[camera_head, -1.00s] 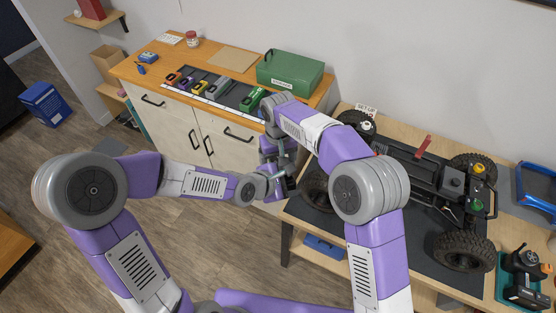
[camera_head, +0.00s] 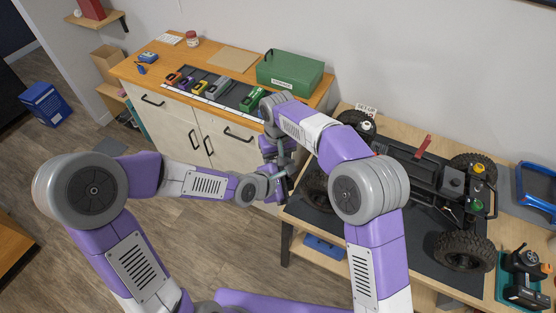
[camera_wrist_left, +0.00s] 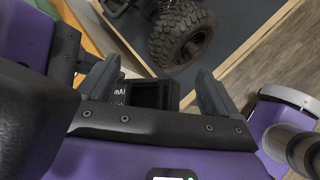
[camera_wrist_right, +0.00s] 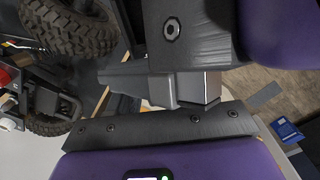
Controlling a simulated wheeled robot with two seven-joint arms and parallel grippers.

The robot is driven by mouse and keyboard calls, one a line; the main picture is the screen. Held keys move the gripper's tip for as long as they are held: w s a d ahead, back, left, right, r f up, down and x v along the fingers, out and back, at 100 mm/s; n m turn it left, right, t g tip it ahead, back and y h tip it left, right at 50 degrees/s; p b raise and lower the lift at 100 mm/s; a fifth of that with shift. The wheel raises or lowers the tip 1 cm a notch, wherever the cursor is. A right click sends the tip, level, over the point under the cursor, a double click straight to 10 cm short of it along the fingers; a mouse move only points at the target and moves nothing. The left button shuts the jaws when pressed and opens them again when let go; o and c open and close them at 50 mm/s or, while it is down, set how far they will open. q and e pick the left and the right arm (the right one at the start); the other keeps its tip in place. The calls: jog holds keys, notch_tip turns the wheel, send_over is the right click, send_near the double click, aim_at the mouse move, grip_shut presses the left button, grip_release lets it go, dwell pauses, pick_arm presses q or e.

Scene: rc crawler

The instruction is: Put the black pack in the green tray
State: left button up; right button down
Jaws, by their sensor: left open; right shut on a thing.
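A black pack (camera_wrist_left: 146,94) with white lettering ending in "mAh" shows between the spread fingers of my left gripper (camera_wrist_left: 157,92) in the left wrist view. My left gripper is open around it. My right gripper (camera_head: 281,164) is shut on the pack, close against the left gripper in the head view; the grippers largely hide the pack there. In the right wrist view, the left gripper's dark body covers the top centre. A teal-green tray (camera_head: 499,286) lies under a black controller at the right of the workbench. A closed green box (camera_head: 290,72) stands on the cabinet.
A dark organiser (camera_head: 232,94) with several coloured packs lies on the cabinet top. A crawler chassis (camera_head: 420,170) with big tyres fills the workbench mat. A blue frame (camera_head: 537,190) stands at the right edge. Floor is clear below the grippers.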

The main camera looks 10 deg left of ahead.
pick_arm(q)
jog(key=s+d+f+m+g, duration=0.3)
jog(key=s+d+m, duration=0.1)
jog(key=s+m, duration=0.1)
jog(key=s+a+f+m+g+y, duration=0.1)
jog(key=s+a+f+m, duration=0.2)
jog(key=f, duration=0.5)
jog(key=s+a+f+m+g, duration=0.2)
jog(key=s+f+m, duration=0.3)
jog(key=f, duration=0.3)
jog(key=s+a+f+m+g+y, duration=0.1)
jog(key=s+a+f+m, duration=0.3)
jog(key=f, duration=0.4)
jog(key=shift+s+a+m+y, duration=0.15)
jog(key=shift+s+m+y, duration=0.15)
jog(key=shift+s+m, duration=0.1)
